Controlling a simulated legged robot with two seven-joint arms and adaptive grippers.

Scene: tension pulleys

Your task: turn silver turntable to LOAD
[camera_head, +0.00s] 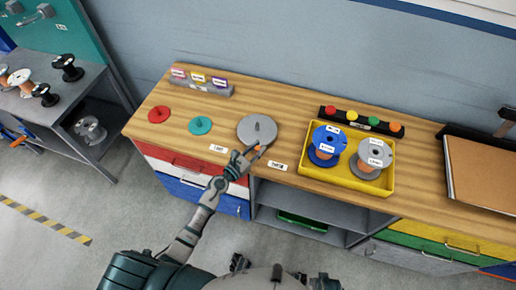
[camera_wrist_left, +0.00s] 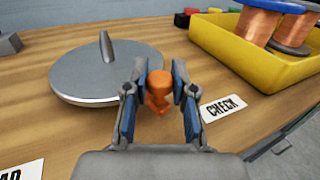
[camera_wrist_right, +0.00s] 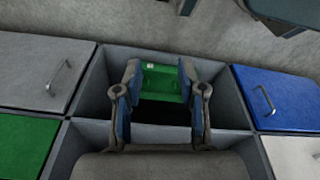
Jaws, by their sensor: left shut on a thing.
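The silver turntable (camera_head: 257,130) is a flat grey disc with an upright pin at its centre, on the wooden workbench. It also fills the left of the left wrist view (camera_wrist_left: 95,78). An orange knob (camera_wrist_left: 158,88) stands at its near right edge. My left gripper (camera_head: 246,158) is shut on this knob, its fingers on either side. The knob is on the CHECK side. The CHECK label (camera_head: 278,166) lies just right of it, and the LOAD label (camera_head: 218,149) lies to the left. My right gripper (camera_wrist_right: 159,78) is open and empty, away from the turntable.
A yellow tray (camera_head: 352,184) with two spools stands right of the turntable. A teal disc (camera_head: 200,125) and a red disc (camera_head: 159,114) sit to its left. A grey label block (camera_head: 203,83) and a row of coloured buttons (camera_head: 360,120) are at the back.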

